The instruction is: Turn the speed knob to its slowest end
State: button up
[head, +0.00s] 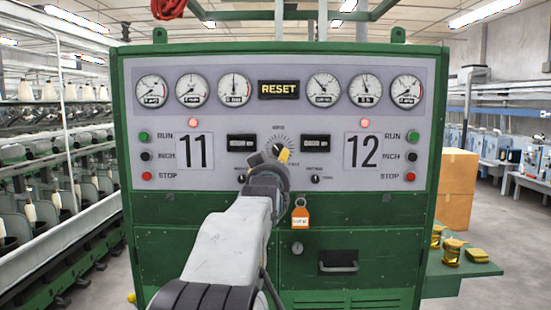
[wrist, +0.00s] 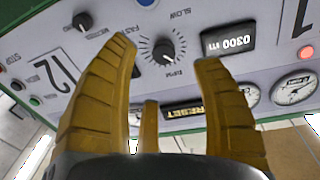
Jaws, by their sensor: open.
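The speed knob (wrist: 163,51) is black, at the centre of a ring of tick marks on the grey panel. The words SLOW and FAST are printed near its dial in the wrist view, where the panel appears upside down. I cannot tell exactly where the knob points. My gripper (wrist: 165,56) is open, with yellow ribbed fingers on either side of the knob in the picture; contact is not visible. In the head view my gripper (head: 281,154) is at the panel's centre and hides most of the knob; part of the dial shows behind it.
The green machine cabinet (head: 200,235) carries gauges, a RESET plate (head: 279,89), counters and RUN, INCH and STOP buttons. A smaller black knob (wrist: 83,22) is near the dial. An orange tag (head: 300,217) hangs below. A green side shelf (head: 460,268) holds yellow spools.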

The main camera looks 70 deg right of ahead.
aim_at(279, 151)
jog(key=d+r+m+p, duration=0.1)
jog(key=d+m, duration=0.1)
jog(key=w+d+r+m+p, duration=0.1)
jog(key=d+m+p, duration=0.1)
jog(key=d+m, duration=0.1)
jog(key=d+r+m+p, duration=0.1)
jog(key=d+m+p, duration=0.1)
jog(key=d, duration=0.1)
jog(key=shift+w, duration=0.4)
jog(key=shift+f+p+x, duration=0.1)
jog(key=shift+p+x, duration=0.3)
jog(key=shift+x, duration=0.35)
jog(key=shift+f+p+x, duration=0.15)
jog(key=shift+p+x, duration=0.2)
jog(key=shift+x, duration=0.35)
jog(key=c, duration=1.2)
